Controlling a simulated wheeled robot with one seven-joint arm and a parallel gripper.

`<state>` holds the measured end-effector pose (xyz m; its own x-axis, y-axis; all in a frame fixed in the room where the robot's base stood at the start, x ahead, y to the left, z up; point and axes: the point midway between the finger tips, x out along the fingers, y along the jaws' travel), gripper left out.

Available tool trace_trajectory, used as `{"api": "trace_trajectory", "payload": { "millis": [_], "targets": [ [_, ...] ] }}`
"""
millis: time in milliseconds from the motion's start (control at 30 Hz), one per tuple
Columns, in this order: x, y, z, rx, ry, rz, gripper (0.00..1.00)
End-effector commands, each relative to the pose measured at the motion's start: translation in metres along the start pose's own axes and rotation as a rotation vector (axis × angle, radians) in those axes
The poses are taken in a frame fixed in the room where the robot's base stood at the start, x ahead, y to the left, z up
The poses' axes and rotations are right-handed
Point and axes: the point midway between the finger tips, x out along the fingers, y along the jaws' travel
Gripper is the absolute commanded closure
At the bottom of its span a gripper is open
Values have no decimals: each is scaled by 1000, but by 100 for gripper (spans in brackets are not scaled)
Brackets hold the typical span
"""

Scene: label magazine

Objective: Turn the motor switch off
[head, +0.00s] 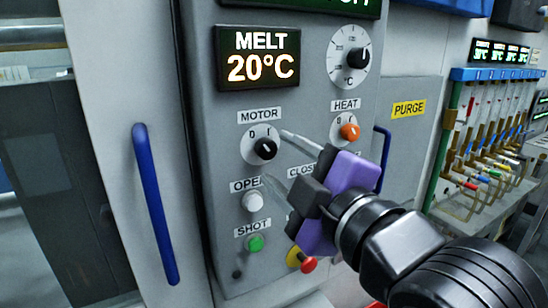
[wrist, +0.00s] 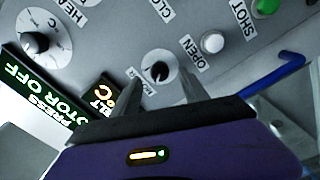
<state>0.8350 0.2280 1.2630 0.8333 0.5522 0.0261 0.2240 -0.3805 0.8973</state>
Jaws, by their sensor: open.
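The motor switch (head: 265,149) is a black round knob on a white dial marked O and I, under the MOTOR label on the grey panel. It also shows in the wrist view (wrist: 158,71). I cannot tell clearly which mark the knob points to. My gripper (head: 275,156) is purple and black with two pale fingers. It is open and empty, just in front of the knob. In the wrist view my gripper (wrist: 158,84) has one finger on each side of the knob's lower part. I cannot tell whether the fingers touch it.
An orange HEAT knob (head: 349,132) is to the right. Below are a white OPEN button (head: 253,201), a green SHOT button (head: 255,243) and a red button (head: 308,264). A temperature dial (head: 357,58) and MELT display (head: 257,56) are above. A blue handle (head: 155,205) stands left.

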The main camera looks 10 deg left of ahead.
Motion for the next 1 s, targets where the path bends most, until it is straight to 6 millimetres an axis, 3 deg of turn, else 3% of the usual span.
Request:
{"api": "trace_trajectory", "payload": {
  "millis": [100,300,733,1000],
  "targets": [
    [-20,-1,1,0,0,2,48],
    [-38,-1,0,0,-1,-1,48],
    [-41,1,-1,21,3,4,48],
    [-49,50,-18,213,115,206,48]
  ]
}}
